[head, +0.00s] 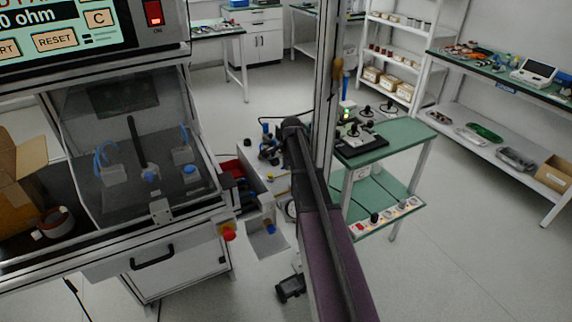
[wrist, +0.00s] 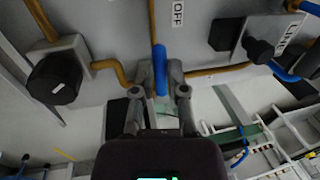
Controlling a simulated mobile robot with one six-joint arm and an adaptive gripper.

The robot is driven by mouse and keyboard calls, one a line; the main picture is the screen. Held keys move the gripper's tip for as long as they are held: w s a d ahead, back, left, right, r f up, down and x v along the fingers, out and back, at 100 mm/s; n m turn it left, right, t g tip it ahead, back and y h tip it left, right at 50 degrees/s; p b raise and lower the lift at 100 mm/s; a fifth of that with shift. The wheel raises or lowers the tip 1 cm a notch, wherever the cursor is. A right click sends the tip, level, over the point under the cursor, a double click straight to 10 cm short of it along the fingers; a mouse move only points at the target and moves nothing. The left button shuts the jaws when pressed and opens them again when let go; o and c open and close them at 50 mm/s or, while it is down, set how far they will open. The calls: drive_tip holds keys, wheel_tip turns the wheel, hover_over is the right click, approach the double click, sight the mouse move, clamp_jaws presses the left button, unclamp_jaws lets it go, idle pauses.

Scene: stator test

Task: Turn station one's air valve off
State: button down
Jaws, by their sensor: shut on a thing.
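In the wrist view, the air valve's blue lever (wrist: 160,70) stands in line with a brass pipe (wrist: 153,20). A white "OFF" label (wrist: 178,13) is on the wall just right of that pipe. My gripper (wrist: 160,78) has its two grey fingers on either side of the blue lever and is shut on it. The valve body behind the lever is mostly hidden. In the head view, my arm reaches toward the middle, and its gripper and the valve cannot be made out.
In the wrist view, a black round knob (wrist: 55,78) on a grey block is left, and another black fitting (wrist: 260,48) is right, beside brass pipes. In the head view, a test cabinet (head: 150,285) stands left, a green-topped cart (head: 400,137) right. Floor is clear at lower right.

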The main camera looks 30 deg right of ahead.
drive_tip(key=c, duration=0.7)
unclamp_jaws()
drive_tip(key=shift+w+m, duration=0.15)
drive_tip(key=shift+m, duration=0.15)
